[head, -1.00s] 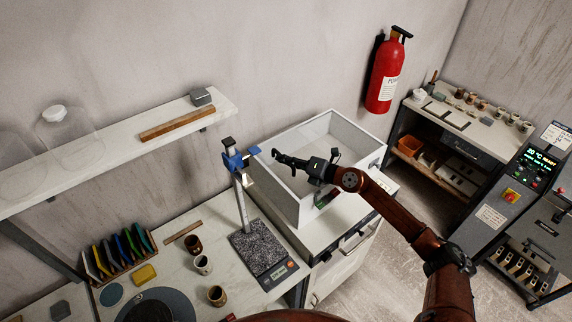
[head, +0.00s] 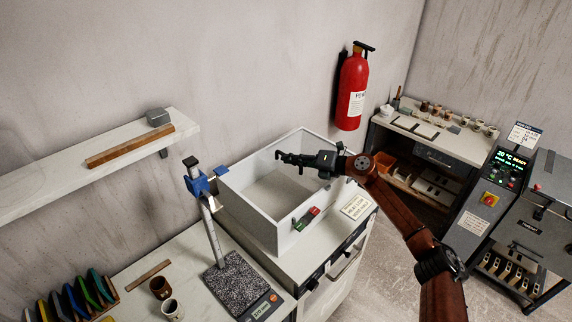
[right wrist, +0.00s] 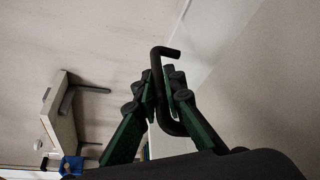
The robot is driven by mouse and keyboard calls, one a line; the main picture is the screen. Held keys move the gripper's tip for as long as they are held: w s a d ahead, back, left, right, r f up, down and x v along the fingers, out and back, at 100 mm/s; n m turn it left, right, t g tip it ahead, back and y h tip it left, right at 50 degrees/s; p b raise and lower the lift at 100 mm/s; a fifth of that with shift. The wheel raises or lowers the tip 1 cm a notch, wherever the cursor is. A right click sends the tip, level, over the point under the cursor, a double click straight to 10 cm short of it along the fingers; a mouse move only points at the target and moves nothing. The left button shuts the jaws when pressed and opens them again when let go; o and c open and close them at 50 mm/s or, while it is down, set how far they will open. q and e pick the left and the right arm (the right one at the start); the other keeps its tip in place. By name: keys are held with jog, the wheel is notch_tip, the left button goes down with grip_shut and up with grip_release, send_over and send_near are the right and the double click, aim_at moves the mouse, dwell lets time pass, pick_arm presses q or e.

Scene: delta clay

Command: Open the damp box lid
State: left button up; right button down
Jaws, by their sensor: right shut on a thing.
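The damp box (head: 262,225) is a white box with an open-looking top on the cabinet beside the bench. Its white inner floor shows. My left gripper is out of view.
A stand with a blue clamp (head: 198,183) rises close to the box's left side. A shelf (head: 110,160) runs along the wall at left. A red fire extinguisher (head: 352,90) hangs behind at right. A sign card (head: 357,207) lies on the cabinet top.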

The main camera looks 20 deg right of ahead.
jog(key=c, duration=2.3)
grip_release()
jog(key=v, duration=1.2)
